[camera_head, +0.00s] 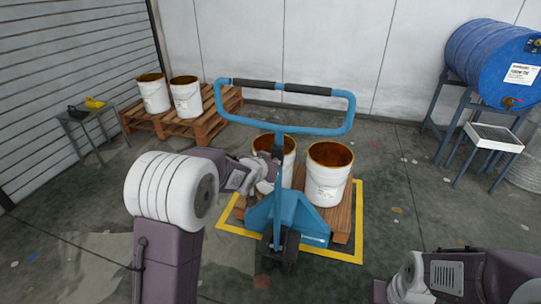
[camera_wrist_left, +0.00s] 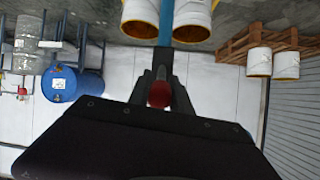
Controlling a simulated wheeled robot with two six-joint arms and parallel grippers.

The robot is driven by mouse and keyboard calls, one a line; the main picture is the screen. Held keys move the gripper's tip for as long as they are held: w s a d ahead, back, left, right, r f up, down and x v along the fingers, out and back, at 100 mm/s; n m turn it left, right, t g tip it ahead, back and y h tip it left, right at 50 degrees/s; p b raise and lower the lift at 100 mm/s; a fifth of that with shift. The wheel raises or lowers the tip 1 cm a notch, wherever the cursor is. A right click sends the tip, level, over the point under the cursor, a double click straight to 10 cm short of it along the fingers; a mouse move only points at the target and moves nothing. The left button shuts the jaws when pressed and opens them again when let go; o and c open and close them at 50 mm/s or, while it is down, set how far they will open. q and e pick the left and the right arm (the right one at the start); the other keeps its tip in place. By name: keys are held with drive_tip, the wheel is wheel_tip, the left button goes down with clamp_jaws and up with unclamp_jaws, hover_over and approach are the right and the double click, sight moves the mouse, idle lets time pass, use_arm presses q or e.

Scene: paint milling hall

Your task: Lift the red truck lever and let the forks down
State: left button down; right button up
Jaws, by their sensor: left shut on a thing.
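The blue pallet truck (camera_head: 290,213) stands upright in front of a wooden pallet, its loop handle (camera_head: 345,108) with black grips raised high. Its forks are hidden under the pallet. My left gripper (camera_head: 271,172) reaches in from the left to the handle's shaft. In the left wrist view the red lever (camera_wrist_left: 159,95) sits between the fingers of my left gripper (camera_wrist_left: 159,84), which is shut on it. The lever is hidden in the head view. My right arm shows at the lower right, with its gripper out of view.
The pallet (camera_head: 340,222) carries white buckets (camera_head: 327,182) inside a yellow floor outline (camera_head: 357,240). Another pallet (camera_head: 205,126) with two buckets stands at the back left. A small table (camera_head: 88,122) is at the left. A blue drum (camera_head: 482,58) lies on a stand at the right.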

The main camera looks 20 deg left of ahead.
use_arm(q)
drive_tip(key=shift+r, duration=0.1)
drive_tip(key=c, duration=1.2)
unclamp_jaws()
drive_tip(key=shift+o, duration=0.2)
drive_tip(key=p+v, duration=0.1)
drive_tip(key=v, duration=0.8)
drive_tip(key=shift+r+p, duration=0.1)
drive_tip(key=shift+p, duration=0.25)
wheel_tip(320, 180, up, 5)
drive_tip(key=s+d+p, duration=0.1)
drive_tip(key=s+p, duration=0.1)
drive_tip(key=p, duration=0.5)
drive_tip(key=s+f+n+g+p, duration=0.1)
drive_tip(key=s+f+g, duration=0.4)
drive_tip(key=s, duration=0.6)
drive_tip(key=s+f+n+g+p, duration=0.1)
drive_tip(key=s+f+g+p, duration=0.1)
drive_tip(key=s+f+g, duration=0.4)
drive_tip(key=s, duration=0.5)
drive_tip(key=shift+s+a+n+y, duration=0.3)
drive_tip(key=shift+s+a+y, duration=0.05)
drive_tip(key=shift+y, duration=0.05)
